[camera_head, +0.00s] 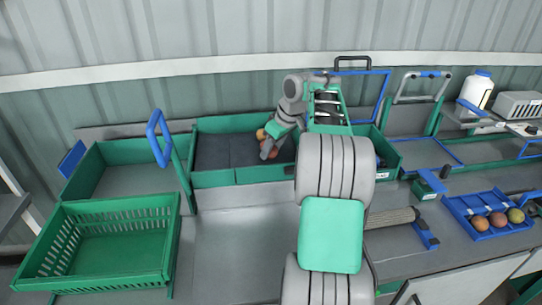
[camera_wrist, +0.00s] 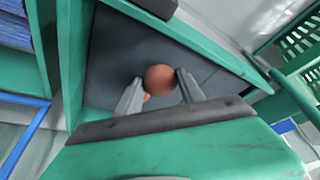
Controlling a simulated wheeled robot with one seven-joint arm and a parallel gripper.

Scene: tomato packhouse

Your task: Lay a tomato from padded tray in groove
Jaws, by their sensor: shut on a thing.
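The padded tray (camera_head: 213,179) has green walls and a dark grey lining, and stands at the back middle of the bench. My gripper (camera_head: 268,152) reaches down into it. In the wrist view my gripper (camera_wrist: 158,88) is shut on a reddish tomato (camera_wrist: 160,79), one finger on each side, over the dark lining. An orange tomato (camera_head: 261,134) also shows beside the gripper in the head view. A blue grooved tray (camera_head: 463,206) at the right holds a row of three tomatoes (camera_head: 498,220).
An empty green slotted crate (camera_head: 110,245) stands at the front left, with a green bin (camera_head: 130,170) behind it. A blue upright handle (camera_head: 158,138) rises left of the padded tray. A white bottle (camera_head: 476,90) and a grey device (camera_head: 517,104) stand at the back right.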

